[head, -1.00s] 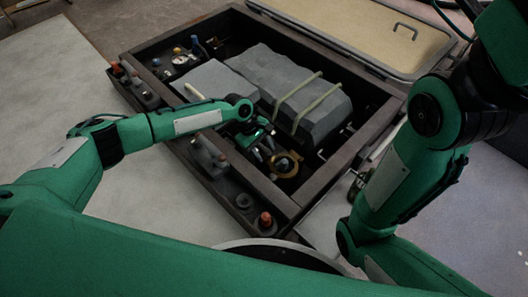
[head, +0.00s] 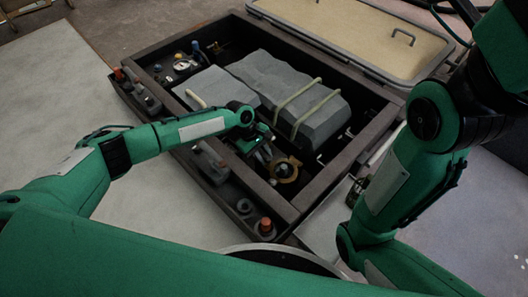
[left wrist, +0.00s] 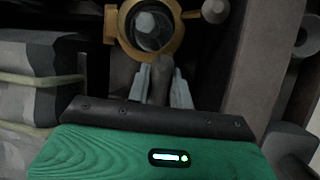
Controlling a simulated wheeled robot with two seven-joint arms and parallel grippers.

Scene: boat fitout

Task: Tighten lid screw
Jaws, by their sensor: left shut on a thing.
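A brass ring fitting with a round glassy middle (head: 284,168) sits in the open dark hull compartment. It also shows at the top of the left wrist view (left wrist: 150,25). My left gripper (head: 265,153) is beside it, pointing down into the compartment. In the left wrist view, the left gripper's two pale fingers (left wrist: 161,84) are shut on a grey-brown upright piece (left wrist: 159,72), apparently the lid screw, at the ring's near edge. The fingers hide part of it, and its lower end cannot be made out. My right gripper is not in view.
Two grey blocks (head: 203,88) (head: 292,92) fill much of the compartment, the larger under pale straps. An open hatch lid (head: 350,35) lies behind. An orange-capped fitting (head: 265,228) and a grey valve body (head: 210,160) stand along the near rim.

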